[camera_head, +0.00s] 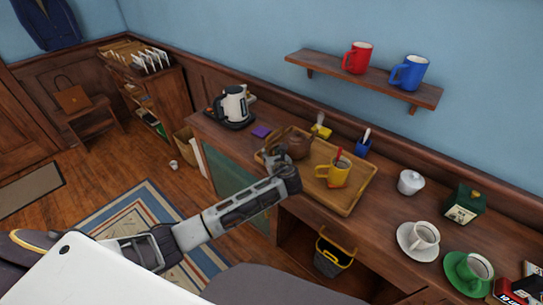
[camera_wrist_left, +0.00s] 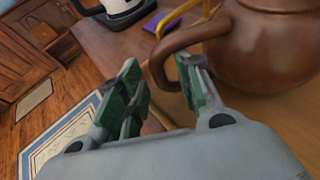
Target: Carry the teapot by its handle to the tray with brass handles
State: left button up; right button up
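The brown teapot (camera_head: 299,146) is at the far left part of the wooden tray (camera_head: 345,205); I cannot tell whether it rests there or is slightly raised. In the left wrist view the teapot (camera_wrist_left: 265,50) fills the upper right, and its looped handle (camera_wrist_left: 167,48) points toward my left gripper (camera_wrist_left: 160,72). The fingers are apart, with the handle between them and one finger at the loop's opening. A brass tray handle (camera_wrist_left: 178,14) shows behind the teapot's handle. In the head view my left gripper (camera_head: 273,158) is beside the teapot. My right gripper is not in view.
A yellow mug (camera_head: 336,174) with a red utensil stands on the tray. A kettle (camera_head: 233,105) and purple item (camera_head: 261,132) are left along the counter. A lidded white pot (camera_head: 410,182), white cup (camera_head: 424,236) and green cup (camera_head: 473,268) stand right.

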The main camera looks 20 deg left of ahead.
pick_arm(q)
jog(key=v, duration=1.2)
jog(key=shift+s+f, duration=0.1)
jog(key=shift+f, duration=0.1)
dwell(0.5)
